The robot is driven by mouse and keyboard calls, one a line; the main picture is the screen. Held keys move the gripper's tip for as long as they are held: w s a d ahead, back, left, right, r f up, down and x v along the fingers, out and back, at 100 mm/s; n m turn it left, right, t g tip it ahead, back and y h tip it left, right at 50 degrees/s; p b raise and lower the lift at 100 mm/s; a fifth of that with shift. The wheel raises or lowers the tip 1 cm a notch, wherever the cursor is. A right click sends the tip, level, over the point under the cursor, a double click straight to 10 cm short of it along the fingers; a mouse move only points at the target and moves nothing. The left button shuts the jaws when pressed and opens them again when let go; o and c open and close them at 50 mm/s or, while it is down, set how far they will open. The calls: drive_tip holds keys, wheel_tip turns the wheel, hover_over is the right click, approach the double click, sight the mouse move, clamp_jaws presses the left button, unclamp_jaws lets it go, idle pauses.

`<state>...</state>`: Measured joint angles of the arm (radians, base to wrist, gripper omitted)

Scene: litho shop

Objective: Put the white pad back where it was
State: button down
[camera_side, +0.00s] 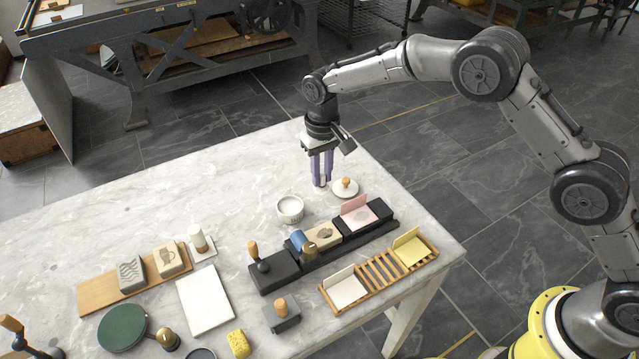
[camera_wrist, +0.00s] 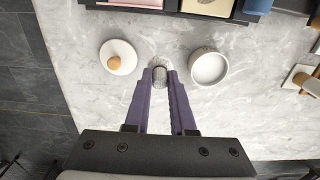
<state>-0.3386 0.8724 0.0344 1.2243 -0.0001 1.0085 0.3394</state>
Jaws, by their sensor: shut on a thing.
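A white pad (camera_side: 346,288) stands and lies in the left end of a slatted wooden rack (camera_side: 380,268), at the front right of the table. A yellow pad (camera_side: 411,249) is in the rack's right end. The slats between them are bare. A pink pad (camera_side: 358,211) is on the right end of a long black base (camera_side: 340,245). My gripper (camera_side: 321,184) is well behind the rack, low over the tabletop. Its purple fingers are shut on a small grey round-topped piece (camera_wrist: 160,76). The piece's lower part is mostly hidden.
An open white pot (camera_side: 290,208) and a white lid with wooden knob (camera_side: 345,187) stand close on either side of my gripper. A white slab (camera_side: 204,298), stamp blocks on a board (camera_side: 108,291) and a green disc (camera_side: 122,328) lie left. The back left tabletop is clear.

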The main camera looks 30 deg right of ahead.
drive_tip(key=shift+w+a+f, duration=0.1)
drive_tip(key=shift+w+f, duration=0.2)
drive_tip(key=shift+f, duration=1.65)
drive_tip(key=shift+f, duration=0.1)
drive_tip(key=c, duration=0.8)
unclamp_jaws()
drive_tip(key=shift+o, duration=0.2)
wheel_tip(320, 180, up, 12)
drive_tip(key=shift+r, duration=0.1)
drive_tip(key=shift+r, duration=0.1)
